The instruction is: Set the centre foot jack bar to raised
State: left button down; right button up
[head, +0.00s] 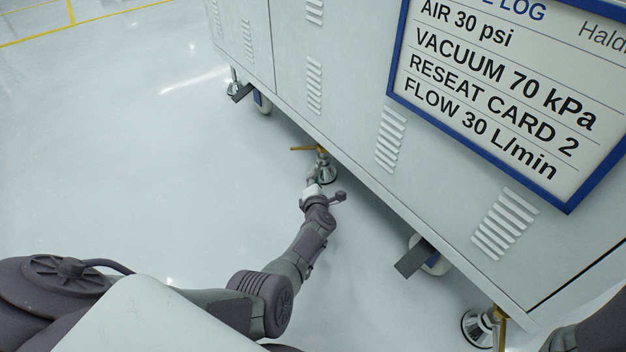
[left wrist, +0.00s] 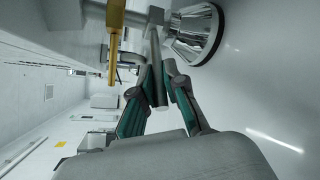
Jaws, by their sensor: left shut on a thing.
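The centre foot jack (head: 326,172) stands on the floor under the cabinet's lower edge, with a chrome foot and a yellow lever (head: 304,148) pointing left. My left gripper (head: 313,184) is low beside this jack. In the left wrist view the chrome foot (left wrist: 196,35) and the yellow lever (left wrist: 116,40) are near. There my left gripper (left wrist: 158,75) is shut on a short grey bar (left wrist: 155,88), which lies between its teal-padded fingers. The grey bar's other end joins the jack's grey fittings. My right gripper is out of view.
The grey cabinet (head: 350,80) overhangs the jack. A caster (head: 425,255) and another jack (head: 478,328) are at the lower right; another caster (head: 262,102) is at the upper left. A blue-framed sign (head: 510,110) hangs above. The floor (head: 150,180) to the left is clear.

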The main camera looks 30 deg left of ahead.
pick_arm(q)
jog(key=shift+d, duration=0.25)
jog(key=c, duration=1.2)
grip_release()
